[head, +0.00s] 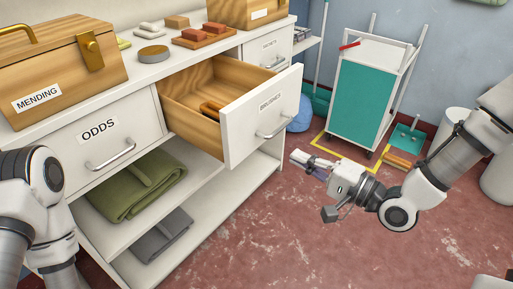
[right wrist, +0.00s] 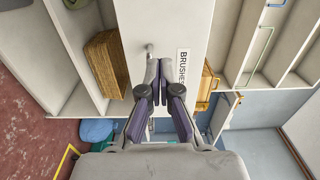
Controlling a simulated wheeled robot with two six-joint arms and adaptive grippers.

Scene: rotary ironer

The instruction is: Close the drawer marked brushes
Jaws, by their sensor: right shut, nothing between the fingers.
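The drawer marked brushes (head: 262,118) is pulled well out of the white cabinet; its white front, label and bar handle face right. A brown brush-like object (head: 210,109) lies inside. In the right wrist view the drawer front (right wrist: 178,25) shows with its label and its handle (right wrist: 150,52). My right gripper (head: 297,158) is right of the drawer front and appears apart from it in the head view. Its fingers (right wrist: 162,70) are shut and empty, pointing at the front near the handle and label. My left gripper is out of view; only my left arm shows.
The odds drawer (head: 110,132) is shut beside it. The mending box (head: 62,75), a round tin (head: 153,54) and blocks stand on the cabinet top. Folded cloths (head: 135,187) lie on shelves below. A teal cart (head: 362,98) stands behind; the red floor in front is clear.

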